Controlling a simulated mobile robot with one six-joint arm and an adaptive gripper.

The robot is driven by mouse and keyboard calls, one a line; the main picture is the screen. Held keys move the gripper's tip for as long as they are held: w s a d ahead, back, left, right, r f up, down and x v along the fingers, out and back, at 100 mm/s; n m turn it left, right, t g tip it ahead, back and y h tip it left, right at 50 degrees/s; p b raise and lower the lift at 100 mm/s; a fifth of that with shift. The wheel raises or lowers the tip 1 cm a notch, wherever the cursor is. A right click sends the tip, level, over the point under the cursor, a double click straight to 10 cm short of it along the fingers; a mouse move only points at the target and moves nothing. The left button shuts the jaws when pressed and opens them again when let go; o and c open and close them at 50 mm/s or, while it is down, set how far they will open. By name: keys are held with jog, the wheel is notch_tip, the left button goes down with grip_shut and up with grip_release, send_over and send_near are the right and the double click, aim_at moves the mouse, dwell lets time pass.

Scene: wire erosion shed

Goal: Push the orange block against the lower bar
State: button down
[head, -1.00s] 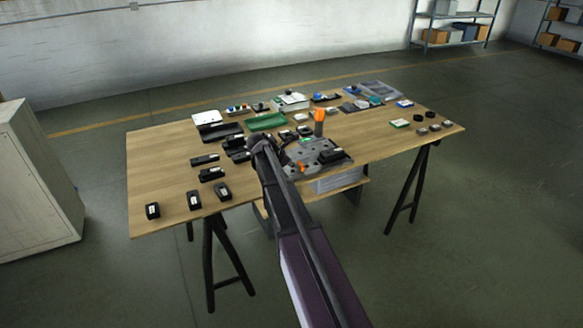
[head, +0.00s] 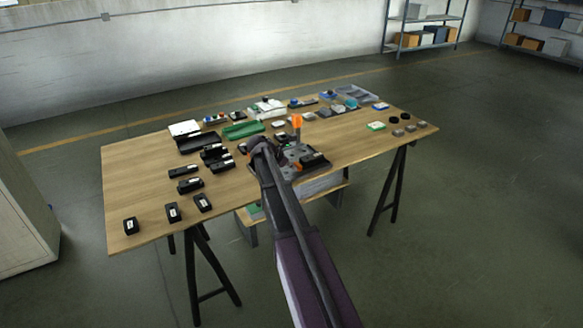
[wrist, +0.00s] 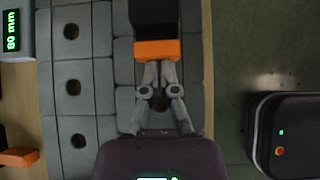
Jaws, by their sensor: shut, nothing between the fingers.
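The orange block (wrist: 158,50) lies on a grey plate (wrist: 84,60) with round holes, in the upper middle of the wrist view. My gripper (wrist: 157,68) is shut and empty. Its fingertips are at the block's near edge, touching or almost touching. A black bar-like part (wrist: 154,14) meets the block's far side; I cannot tell whether it is the lower bar. In the head view a small orange patch (head: 298,166), probably the block, shows right of my gripper (head: 262,146), whose fingers are hidden there.
A device reading 80 mm (wrist: 14,30) stands left of the plate, with another orange piece (wrist: 18,157) below it. Several black parts (head: 190,185) lie on the left of the wooden table (head: 135,185). Trays and small items line its back.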

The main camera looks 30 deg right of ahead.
jog(key=shift+p+v, duration=2.8)
jog(key=shift+v, duration=1.15)
jog(key=shift+p+v, duration=0.65)
jog(key=shift+v, duration=0.35)
jog(key=s+a+r+m+y+p, duration=0.2)
jog(key=s+a+m+y+p, duration=0.2)
jog(key=s+a+m, duration=0.5)
jog(key=s+a+r+m+y+p, duration=0.2)
jog(key=s+a+m+y+p, duration=0.3)
jog(key=s+a+m, duration=0.4)
jog(key=shift+s+a+r+p, duration=0.2)
jog(key=shift+s+a+p, duration=0.2)
jog(key=shift+s+a, duration=2.8)
jog(key=shift+s+d, duration=0.65)
jog(key=shift+d, duration=0.05)
